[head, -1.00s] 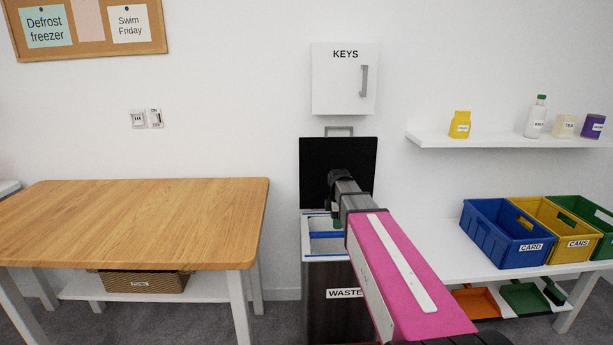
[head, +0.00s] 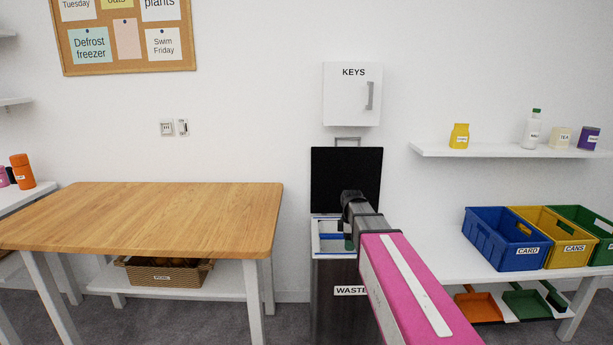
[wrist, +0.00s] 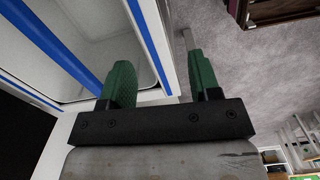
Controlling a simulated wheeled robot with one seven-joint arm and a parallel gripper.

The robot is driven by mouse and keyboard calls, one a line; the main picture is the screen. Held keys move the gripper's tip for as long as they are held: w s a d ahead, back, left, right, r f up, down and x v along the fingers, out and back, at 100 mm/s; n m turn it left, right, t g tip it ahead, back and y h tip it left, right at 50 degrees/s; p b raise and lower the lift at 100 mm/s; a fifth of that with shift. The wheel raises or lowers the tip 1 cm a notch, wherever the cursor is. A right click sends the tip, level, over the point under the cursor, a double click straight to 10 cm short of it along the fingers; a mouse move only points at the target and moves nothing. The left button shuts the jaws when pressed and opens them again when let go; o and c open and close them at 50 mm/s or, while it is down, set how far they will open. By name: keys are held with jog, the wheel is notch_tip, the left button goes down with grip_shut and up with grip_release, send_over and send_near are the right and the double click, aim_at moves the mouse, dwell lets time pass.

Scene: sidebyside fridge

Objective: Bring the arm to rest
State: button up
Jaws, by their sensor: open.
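My arm, with its pink link, reaches out over the waste bin (head: 335,291) in the head view. The bin's black lid (head: 346,180) stands up against the wall, and its white and blue rim shows below it. My gripper (wrist: 160,80) shows its two green fingers apart in the wrist view, with nothing between them but the bin's rim and the floor behind. In the head view the gripper is mostly hidden behind my own arm; a bit of green (head: 349,243) shows near the bin's opening.
A wooden table (head: 150,215) stands left of the bin, with a basket (head: 165,272) on its lower shelf. At right are the blue CARD crate (head: 500,240), yellow CANS crate (head: 553,236) and a wall shelf (head: 510,150). The KEYS cabinet (head: 350,95) hangs above the lid.

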jog(key=s+d+f+m, duration=0.1)
jog(key=s+f+m, duration=0.4)
jog(key=s+m, duration=0.3)
jog(key=s+d+f+m, duration=0.1)
jog(key=s+f+m, duration=0.4)
jog(key=s+m, duration=0.4)
jog(key=s, duration=0.3)
jog(key=shift+d+f, duration=0.3)
jog(key=shift+f, duration=0.1)
